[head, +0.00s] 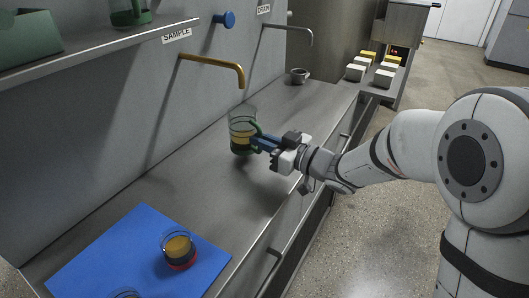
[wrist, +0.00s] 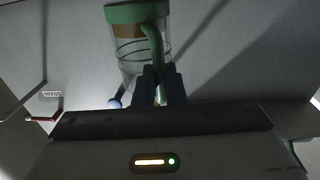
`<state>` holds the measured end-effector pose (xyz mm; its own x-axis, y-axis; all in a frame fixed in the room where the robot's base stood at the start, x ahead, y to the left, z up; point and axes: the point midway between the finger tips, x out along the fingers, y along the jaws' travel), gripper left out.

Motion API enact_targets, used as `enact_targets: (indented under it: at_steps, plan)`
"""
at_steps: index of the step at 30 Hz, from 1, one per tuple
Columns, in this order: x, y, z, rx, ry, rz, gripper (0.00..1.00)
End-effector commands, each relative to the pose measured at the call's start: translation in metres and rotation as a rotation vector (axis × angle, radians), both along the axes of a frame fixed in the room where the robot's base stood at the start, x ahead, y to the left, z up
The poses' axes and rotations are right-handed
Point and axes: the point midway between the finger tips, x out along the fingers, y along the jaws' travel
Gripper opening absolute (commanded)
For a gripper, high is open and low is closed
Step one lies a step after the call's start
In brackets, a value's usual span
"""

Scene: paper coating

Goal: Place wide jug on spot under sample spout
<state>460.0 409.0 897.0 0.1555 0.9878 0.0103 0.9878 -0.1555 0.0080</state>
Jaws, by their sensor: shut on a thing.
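The wide jug (head: 240,132) is clear, with green bands, a green handle and amber contents. It is upright below the tip of the brass sample spout (head: 226,68) in the head view. I cannot tell whether its base touches the counter. My gripper (head: 262,143) has blue fingers and is shut on the jug's handle from the right. In the wrist view the jug (wrist: 128,50) is at the top, and the gripper fingers (wrist: 160,85) close on its green handle. No spot marking shows under the jug.
The grey counter (head: 150,185) is mostly clear. A blue mat (head: 90,250) at the front holds a glass jug with a red base (head: 178,252). A drain pipe (head: 295,29) and small grey cup (head: 299,76) are farther back. A shelf (head: 100,53) overhangs the left.

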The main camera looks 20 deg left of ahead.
Motion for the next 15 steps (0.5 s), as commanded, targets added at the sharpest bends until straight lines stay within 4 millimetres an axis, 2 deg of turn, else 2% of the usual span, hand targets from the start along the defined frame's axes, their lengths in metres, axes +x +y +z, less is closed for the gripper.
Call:
enact_targets:
  at_steps: [1,4,15]
  plan:
    - [0.000,0.000,-0.012,-0.002,0.003,0.000,0.00]
    - [0.000,0.000,-0.024,-0.002,0.002,0.000,0.00]
    - [0.000,0.000,-0.028,0.000,0.000,0.001,0.00]
